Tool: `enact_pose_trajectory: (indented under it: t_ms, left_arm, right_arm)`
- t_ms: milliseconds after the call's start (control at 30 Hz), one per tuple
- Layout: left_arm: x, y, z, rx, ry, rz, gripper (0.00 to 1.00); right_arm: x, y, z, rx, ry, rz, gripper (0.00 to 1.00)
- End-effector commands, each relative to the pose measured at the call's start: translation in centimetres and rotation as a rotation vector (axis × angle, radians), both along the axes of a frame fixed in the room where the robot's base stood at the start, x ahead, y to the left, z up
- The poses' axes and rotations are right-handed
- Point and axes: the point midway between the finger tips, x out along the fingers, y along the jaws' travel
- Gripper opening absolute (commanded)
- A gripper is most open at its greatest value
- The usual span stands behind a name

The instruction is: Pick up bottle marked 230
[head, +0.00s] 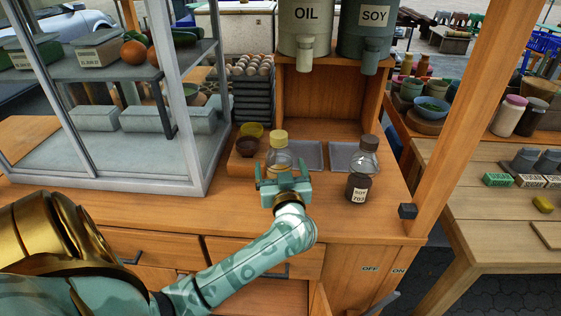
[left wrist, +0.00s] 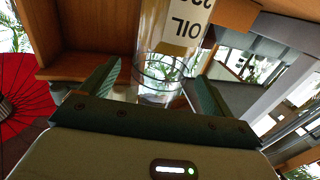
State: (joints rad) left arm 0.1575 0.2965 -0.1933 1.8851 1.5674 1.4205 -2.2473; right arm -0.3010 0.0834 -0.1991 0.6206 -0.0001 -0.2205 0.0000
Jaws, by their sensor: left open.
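A clear bottle with a yellow cap (head: 278,140) stands upright on the wooden counter, left of centre. Its lower part is hidden behind my left gripper (head: 283,181). In the left wrist view the clear bottle (left wrist: 160,62) shows upside down, with a white label reading OIL and a partly cut-off number that I cannot read fully. My left gripper (left wrist: 155,88) is open, with one finger to each side of the bottle in that view. I see no contact, and cannot tell how far the bottle is between the fingers. My right gripper is not in view.
A dark-capped bottle labelled SOY 703 (head: 358,188) stands to the right. Metal trays (head: 307,155) lie behind, below OIL (head: 306,40) and SOY (head: 368,45) dispensers. Small bowls (head: 247,146) and stacked egg trays (head: 253,95) stand left, beside a glass case (head: 120,155).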

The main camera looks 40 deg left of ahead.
Motion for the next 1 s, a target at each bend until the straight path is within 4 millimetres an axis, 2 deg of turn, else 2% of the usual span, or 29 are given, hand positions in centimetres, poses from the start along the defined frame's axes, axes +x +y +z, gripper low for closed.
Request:
enact_pose_trajectory:
  t_ms: [33,200,433,467,600,667,1000]
  left_arm:
    - [0.6,0.8,-0.4,0.003,0.0,0.001,0.87]
    - [1.9,2.4,-0.2,0.002,0.002,-0.001,0.87]
    - [2.0,2.6,0.1,0.001,0.001,-0.001,0.87]
    - [2.0,2.6,0.1,0.001,0.001,-0.001,0.85]
    - [2.0,2.6,0.1,0.001,0.001,-0.001,0.46]
    - [2.0,2.6,0.1,0.001,0.001,-0.001,0.31]
    - [2.0,2.6,0.5,0.001,-0.001,-0.001,0.31]
  right_arm:
    - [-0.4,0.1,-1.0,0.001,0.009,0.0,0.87]
    - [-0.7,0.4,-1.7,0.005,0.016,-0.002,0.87]
    - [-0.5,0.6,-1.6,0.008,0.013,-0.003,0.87]
    - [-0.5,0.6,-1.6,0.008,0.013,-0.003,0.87]
    - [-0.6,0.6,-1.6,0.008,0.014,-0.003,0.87]
    - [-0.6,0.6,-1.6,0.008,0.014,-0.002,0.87]
    - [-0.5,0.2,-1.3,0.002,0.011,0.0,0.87]
